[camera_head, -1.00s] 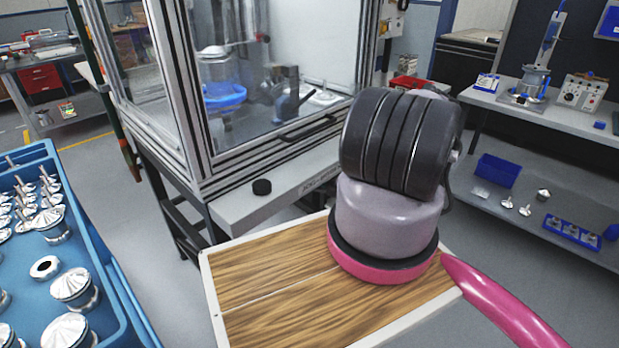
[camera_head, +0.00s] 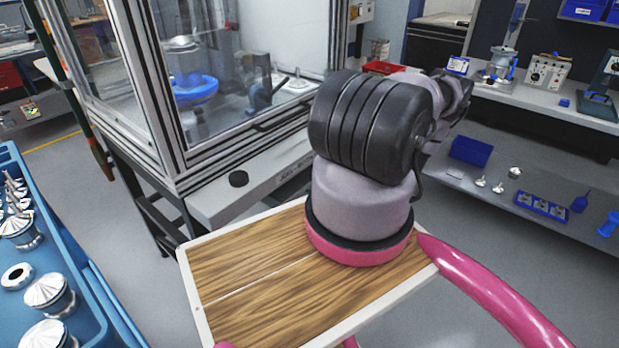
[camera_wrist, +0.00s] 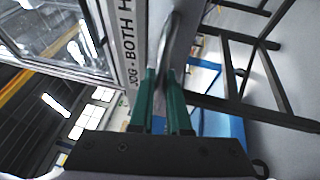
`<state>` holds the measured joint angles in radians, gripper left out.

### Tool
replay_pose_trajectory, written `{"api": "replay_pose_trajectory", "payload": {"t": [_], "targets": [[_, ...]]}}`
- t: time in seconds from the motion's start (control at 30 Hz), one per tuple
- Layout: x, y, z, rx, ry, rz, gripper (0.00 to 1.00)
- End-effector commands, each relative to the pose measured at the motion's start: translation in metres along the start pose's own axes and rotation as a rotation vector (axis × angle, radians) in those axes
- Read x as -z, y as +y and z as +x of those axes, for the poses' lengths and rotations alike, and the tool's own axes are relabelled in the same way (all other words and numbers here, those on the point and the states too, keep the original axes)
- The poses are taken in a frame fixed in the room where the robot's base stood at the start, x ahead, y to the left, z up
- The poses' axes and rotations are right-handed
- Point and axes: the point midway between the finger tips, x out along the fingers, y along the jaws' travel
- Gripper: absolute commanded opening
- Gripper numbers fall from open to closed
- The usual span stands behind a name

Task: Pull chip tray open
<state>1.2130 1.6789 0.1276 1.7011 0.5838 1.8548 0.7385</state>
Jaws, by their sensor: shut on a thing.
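In the wrist view, my gripper (camera_wrist: 163,74) has its two green fingers shut on a thin grey handle (camera_wrist: 168,45). The handle lies beside the machine's front ledge (camera_wrist: 134,50), which carries a "JOG - BOTH H..." label. I take the handle to be the chip tray's; the tray's body is not clearly visible, so I cannot tell how far it is open. In the head view, my own arm hides the gripper and the handle. The glass-sided machine (camera_head: 180,158) stands behind my arm, its door closed.
A blue crate (camera_head: 95,300) of metal parts is at the left. A grey workbench (camera_head: 545,116) with a lower shelf stands at the right. The machine's dark leg frame (camera_wrist: 250,75) is near my gripper.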

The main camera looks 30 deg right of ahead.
Motion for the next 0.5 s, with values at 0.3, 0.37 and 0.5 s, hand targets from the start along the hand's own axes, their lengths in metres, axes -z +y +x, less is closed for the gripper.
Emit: {"api": "replay_pose_trajectory", "payload": {"t": [0.3,0.37,0.5], "targets": [[0.018,0.008,-0.044,0.002,0.000,0.000,0.00],[0.019,0.009,-0.047,0.002,0.000,0.000,0.00],[0.021,0.009,-0.050,0.001,0.001,-0.001,0.00]]}}
